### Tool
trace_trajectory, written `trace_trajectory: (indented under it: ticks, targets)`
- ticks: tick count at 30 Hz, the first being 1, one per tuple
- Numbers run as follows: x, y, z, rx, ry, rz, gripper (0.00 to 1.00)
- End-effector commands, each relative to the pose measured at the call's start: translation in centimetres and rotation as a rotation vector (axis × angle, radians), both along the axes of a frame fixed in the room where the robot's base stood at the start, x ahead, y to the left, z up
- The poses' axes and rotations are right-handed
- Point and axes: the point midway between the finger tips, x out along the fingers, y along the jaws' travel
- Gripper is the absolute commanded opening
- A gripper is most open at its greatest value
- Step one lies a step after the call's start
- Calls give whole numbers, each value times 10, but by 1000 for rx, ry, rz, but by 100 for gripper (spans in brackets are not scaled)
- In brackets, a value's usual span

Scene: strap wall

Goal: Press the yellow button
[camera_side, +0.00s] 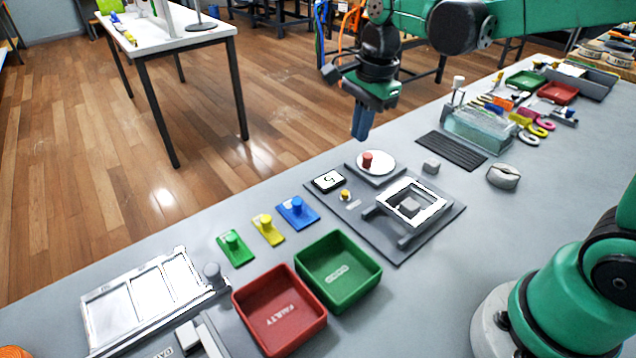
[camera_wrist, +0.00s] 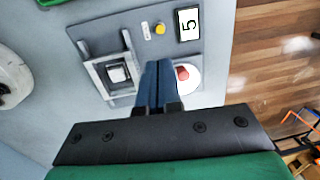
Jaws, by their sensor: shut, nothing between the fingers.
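A small round yellow button (camera_side: 345,194) sits on a dark grey panel (camera_side: 403,246), beside a display reading 5 (camera_side: 328,181). In the wrist view the yellow button (camera_wrist: 160,29) is at the top, left of the display (camera_wrist: 188,24). My gripper (camera_side: 361,137) has blue fingers held together with nothing between them. It hangs above and behind the panel in the side view, near the red knob on a white disc (camera_side: 378,163), apart from the button. In the wrist view my gripper (camera_wrist: 158,64) points up the picture, its tips short of the button.
A raised frame around a grey block (camera_side: 411,204) stands on the panel. A green bin (camera_side: 370,268), a red bin (camera_side: 307,327) and green, yellow and blue knobbed plates (camera_side: 298,222) lie to its left. A loose grey block (camera_side: 431,166) and a black ribbed mat (camera_side: 451,151) lie to the right.

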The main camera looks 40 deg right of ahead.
Motion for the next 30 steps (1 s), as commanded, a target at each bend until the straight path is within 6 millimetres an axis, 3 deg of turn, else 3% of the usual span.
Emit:
trace_trajectory:
  ticks: [15,21,30]
  targets:
    - [10,5,-95,0,0,1,0]
    - [11,6,-113,0,0,1,0]
    - [12,6,-117,0,0,1,0]
